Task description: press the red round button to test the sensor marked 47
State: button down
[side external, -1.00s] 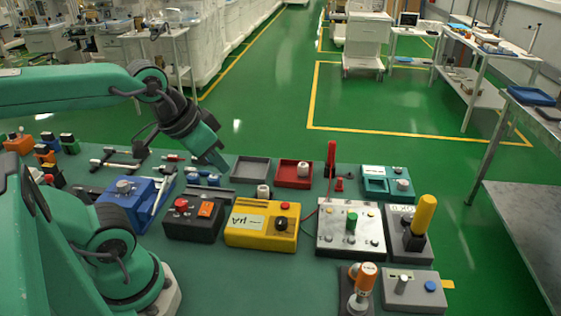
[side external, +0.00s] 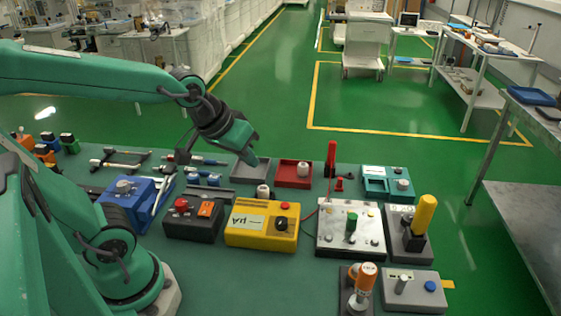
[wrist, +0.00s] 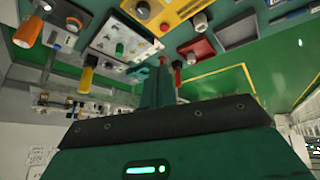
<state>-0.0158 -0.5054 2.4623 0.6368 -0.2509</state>
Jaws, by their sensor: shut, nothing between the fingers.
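A black box (side external: 193,221) on the bench bears a red round button (side external: 181,205) and an orange square. To its right, a yellow box (side external: 243,236) carries a white label, a small red button (side external: 285,206) and a black knob. No marking 47 is readable. My gripper (side external: 256,163) is shut and empty, raised behind the boxes near the grey tray. In the wrist view its fingers (wrist: 158,68) are together, and part of the yellow box (wrist: 168,10) shows at the top edge.
A white panel box (side external: 331,234) and a yellow-handled lever (side external: 424,213) stand to the right.

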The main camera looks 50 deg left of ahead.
aim_at(284, 206)
jog(key=w+a+f+n+t, duration=0.1)
jog(key=w+f+n, duration=0.4)
jog(key=w, duration=0.5)
jog(key=shift+f, duration=0.85)
jog(key=shift+a, duration=0.1)
jog(key=shift+f, duration=0.1)
jog(key=shift+f, duration=4.3)
jog(key=shift+f, duration=0.8)
jog(key=shift+r, duration=0.8)
